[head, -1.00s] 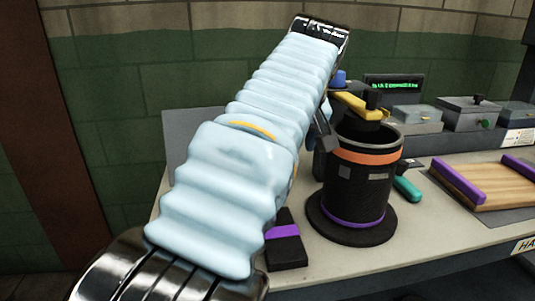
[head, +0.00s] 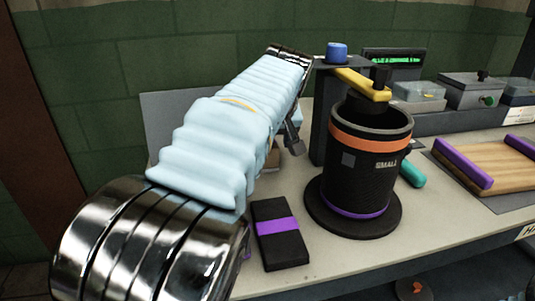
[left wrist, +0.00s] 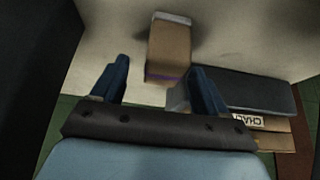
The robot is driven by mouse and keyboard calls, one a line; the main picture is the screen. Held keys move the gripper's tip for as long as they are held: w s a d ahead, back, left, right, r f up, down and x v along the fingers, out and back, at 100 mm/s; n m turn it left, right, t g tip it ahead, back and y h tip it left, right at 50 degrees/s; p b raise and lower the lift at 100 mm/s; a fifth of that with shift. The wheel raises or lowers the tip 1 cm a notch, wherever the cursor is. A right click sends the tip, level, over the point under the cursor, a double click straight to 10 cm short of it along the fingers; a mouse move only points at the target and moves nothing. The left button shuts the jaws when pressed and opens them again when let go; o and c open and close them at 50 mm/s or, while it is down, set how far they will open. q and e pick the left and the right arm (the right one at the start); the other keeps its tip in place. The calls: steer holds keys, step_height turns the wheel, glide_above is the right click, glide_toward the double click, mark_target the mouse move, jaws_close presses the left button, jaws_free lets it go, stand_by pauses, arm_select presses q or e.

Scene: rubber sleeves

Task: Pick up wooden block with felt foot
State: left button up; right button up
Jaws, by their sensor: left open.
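The wooden block (left wrist: 172,48) is brown, with a pale grey end, perhaps the felt foot (left wrist: 173,18), and a thin purple band at its near end. In the left wrist view it lies ahead of and between the two blue fingers of my open left gripper (left wrist: 160,68), with no clear contact. In the head view my left arm wears a pale blue ribbed sleeve. Only a dark part of the left gripper (head: 293,139) shows past it. A small brown piece of the block (head: 272,158) shows beside it; the rest is hidden. My right gripper is not in view.
A black cylinder (head: 355,178) with an orange band stands on a round base right of the gripper. A black slab with a purple stripe (head: 279,234) lies in front. A wooden board (head: 487,170) with purple rails is farther right. A dark slab (left wrist: 245,92) lies beside the block.

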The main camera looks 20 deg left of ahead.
arm_select(q)
steer(key=x, duration=0.3)
steer(key=shift+a+f, duration=0.2)
steer(key=shift+f, duration=0.2)
steer(key=shift+s, duration=0.1)
steer(key=c, duration=1.1)
steer(key=shift+o, duration=0.2)
step_height(320, 180, up, 10)
steer(key=o, duration=0.5)
steer(key=shift+c, duration=0.2)
steer(key=c, duration=0.3)
